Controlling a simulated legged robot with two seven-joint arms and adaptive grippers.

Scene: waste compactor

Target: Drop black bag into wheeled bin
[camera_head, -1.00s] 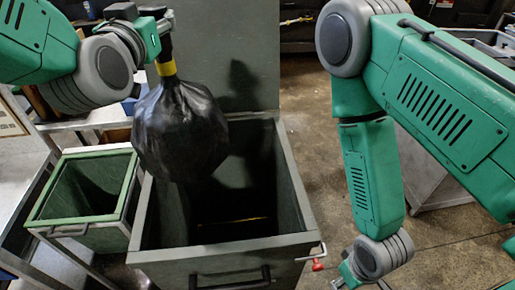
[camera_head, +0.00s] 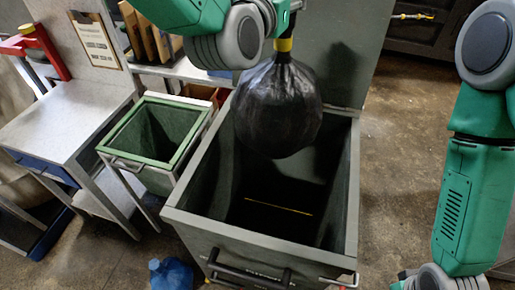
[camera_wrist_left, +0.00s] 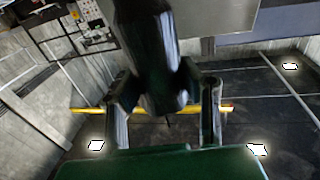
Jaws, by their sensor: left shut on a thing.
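The black bag (camera_head: 278,108) hangs upright in the head view, its neck tied with a yellow band (camera_head: 283,45). My left gripper (camera_head: 285,22) is shut on the neck above the band, partly cut off by the top edge. In the left wrist view, the gripper's fingers (camera_wrist_left: 168,105) close around the dark neck. A large dark bin (camera_head: 180,221) stands open below the bag, its lid (camera_head: 345,65) raised behind. The bag hangs over the back part of its opening; its lower end appears near the rim level. The bin's wheels are hidden. My right gripper's fingers are out of view.
A smaller green-rimmed bin (camera_head: 112,133) stands left of the large bin. A metal table (camera_head: 75,120) and a clipboard (camera_head: 95,40) are farther left. A blue crumpled bag (camera_head: 171,273) lies on the floor in front. The floor on the right (camera_head: 395,160) is clear.

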